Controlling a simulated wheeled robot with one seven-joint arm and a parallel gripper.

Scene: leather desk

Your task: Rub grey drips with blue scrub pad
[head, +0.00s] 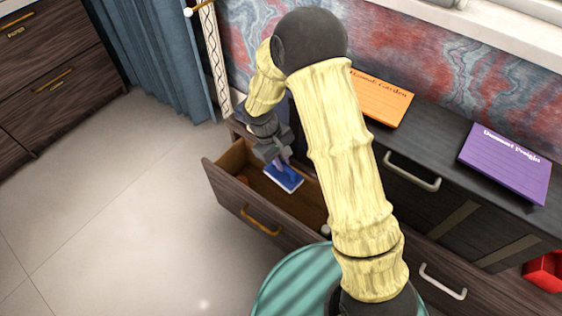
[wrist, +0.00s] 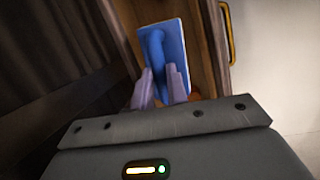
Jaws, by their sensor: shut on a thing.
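The blue scrub pad (head: 285,177) is a flat rectangular block with a pale edge, inside or just above the open wooden drawer (head: 230,184). In the wrist view the blue scrub pad (wrist: 174,42) shows a raised blue handle along its middle. My gripper (head: 279,162) points down into the drawer, its purple-grey fingers shut on the pad's handle. The fingers of my gripper (wrist: 160,86) also show in the wrist view. I cannot tell whether the pad touches the drawer floor. No grey drips can be made out; my arm hides part of the drawer and desk.
An orange board (head: 385,98) and a purple board (head: 505,163) lie on the dark desk top (head: 440,135). The drawer has a gold handle (head: 262,222). A red box (head: 546,270) is at the far right. A blue curtain (head: 165,55) hangs behind. The floor at left is clear.

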